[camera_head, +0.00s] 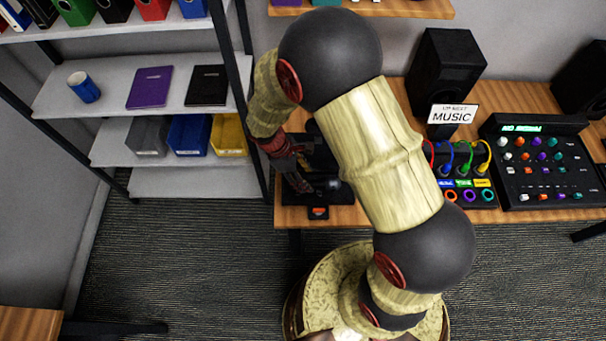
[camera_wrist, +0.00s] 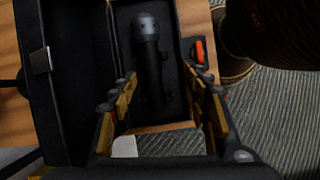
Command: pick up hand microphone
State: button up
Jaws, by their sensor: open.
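The hand microphone (camera_wrist: 150,65) lies in an open black case (camera_wrist: 178,20) in the wrist view, its grey rounded head toward the top of the picture and its dark handle running down. My gripper (camera_wrist: 165,95) is open, with its two fingers on either side of the lower handle in the picture. I see no contact between the fingers and the microphone. In the head view my gripper (camera_head: 300,165) is over the case (camera_head: 310,190) at the left end of the wooden table, and my arm hides part of it.
A cable box (camera_head: 460,192) with coloured plugs and a mixer (camera_head: 545,165) stand to the right. A speaker (camera_head: 445,65) and a MUSIC sign (camera_head: 452,114) are behind. A shelf (camera_head: 190,180) with bins is at left. In the wrist view, the case lid (camera_wrist: 75,80) stands open at left.

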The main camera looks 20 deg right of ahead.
aim_at(314, 183)
jog(key=shift+w+r+n, duration=0.2)
jog(key=shift+w+n, duration=0.3)
jog(key=shift+w, duration=0.6)
jog(key=shift+s+n+t, duration=0.3)
jog(key=shift+s+n, duration=0.05)
jog(key=shift+n, duration=0.05)
jog(key=shift+b+x, duration=0.35)
jog(key=shift+x, duration=0.5)
jog(key=b+x, duration=0.2)
jog(key=x, duration=0.3)
jog(key=shift+s+d+f, duration=0.2)
jog(key=shift+d+f, duration=0.1)
jog(key=c, duration=0.3)
grip_shut()
